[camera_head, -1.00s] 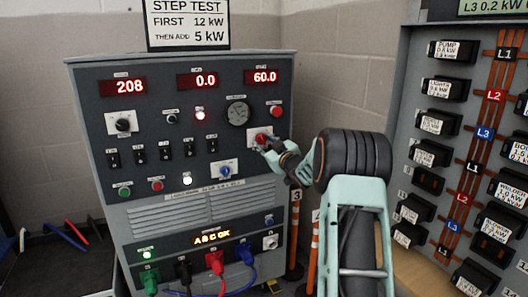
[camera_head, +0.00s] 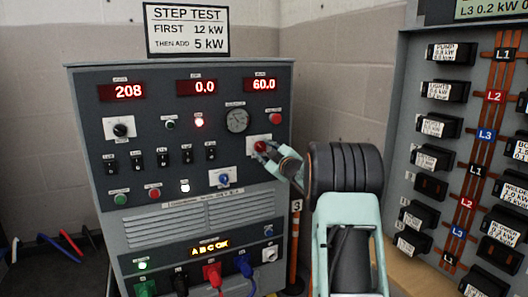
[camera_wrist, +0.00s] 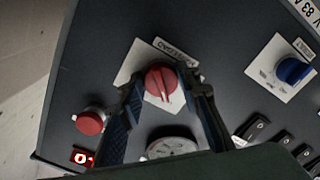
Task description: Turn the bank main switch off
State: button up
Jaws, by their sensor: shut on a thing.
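A red rotary knob (camera_head: 261,146) with a pale pointer line sits on a white plate (camera_head: 252,139) at the right of the dark control panel (camera_head: 150,180). Its small label is too blurred to read surely. In the wrist view the red knob (camera_wrist: 158,78) lies between the two fingertips, its pointer line slanting down to the right. My gripper (camera_wrist: 162,86) is shut on the red knob. In the head view my gripper (camera_head: 268,152) reaches it from the right, and its fingers partly hide the plate.
A blue knob (camera_head: 224,178) is below left of the red one. A red button (camera_head: 275,118) and a round dial (camera_head: 237,120) are close above it. Displays read 208, 0.0 and 60.0. A breaker board (camera_head: 400,120) stands at the right. Coloured plugs (camera_head: 212,275) fill the bottom.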

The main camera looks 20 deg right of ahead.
jog(key=o, duration=1.1)
jog(key=shift+s, duration=0.1)
jog(key=s, duration=1.1)
jog(key=shift+s+d, duration=0.2)
jog(key=shift+s, duration=0.2)
